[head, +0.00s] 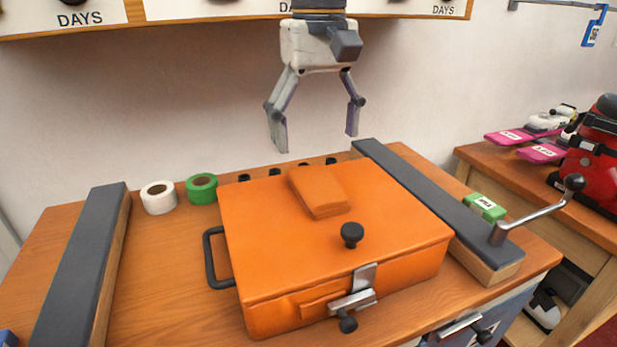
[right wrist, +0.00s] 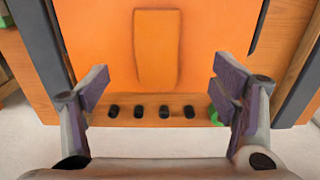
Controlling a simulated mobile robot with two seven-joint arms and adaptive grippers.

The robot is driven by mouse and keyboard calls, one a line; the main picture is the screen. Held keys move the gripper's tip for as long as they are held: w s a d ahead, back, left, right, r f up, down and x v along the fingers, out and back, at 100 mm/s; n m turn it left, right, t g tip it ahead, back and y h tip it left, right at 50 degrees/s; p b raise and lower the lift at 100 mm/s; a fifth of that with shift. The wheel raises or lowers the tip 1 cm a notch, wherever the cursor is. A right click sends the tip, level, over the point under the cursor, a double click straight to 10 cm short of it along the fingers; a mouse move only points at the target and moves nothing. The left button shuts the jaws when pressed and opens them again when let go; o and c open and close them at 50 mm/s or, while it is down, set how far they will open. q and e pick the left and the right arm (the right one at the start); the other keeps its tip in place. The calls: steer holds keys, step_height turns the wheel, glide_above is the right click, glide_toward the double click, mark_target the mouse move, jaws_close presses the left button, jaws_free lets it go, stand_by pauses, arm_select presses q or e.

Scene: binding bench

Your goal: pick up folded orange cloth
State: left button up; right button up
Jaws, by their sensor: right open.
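The folded orange cloth (head: 319,192) lies flat on the lid of an orange box (head: 270,250), towards its back. It also shows in the right wrist view (right wrist: 157,48), ahead of the fingers and between their lines. My right gripper (head: 318,140) is open and empty, pointing down above the back of the bench, behind and above the cloth. In the right wrist view its two fingers (right wrist: 160,98) are spread wider than the cloth and do not touch it. My left gripper is in neither view.
The box has a black lid knob (head: 352,235), a side handle (head: 213,258) and a front latch (head: 352,301). Dark-topped rails (head: 85,260) (head: 430,200) flank it. White (head: 159,198) and green (head: 202,188) tape rolls stand back left. A shelf (head: 220,10) is above, and a crank (head: 535,212) is at right.

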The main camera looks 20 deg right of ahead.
mark_target(318, 183)
steer(key=f, duration=0.8)
steer(key=shift+w+d+f, duration=0.35)
steer(key=shift+w+f, duration=0.05)
steer(key=c, duration=1.1)
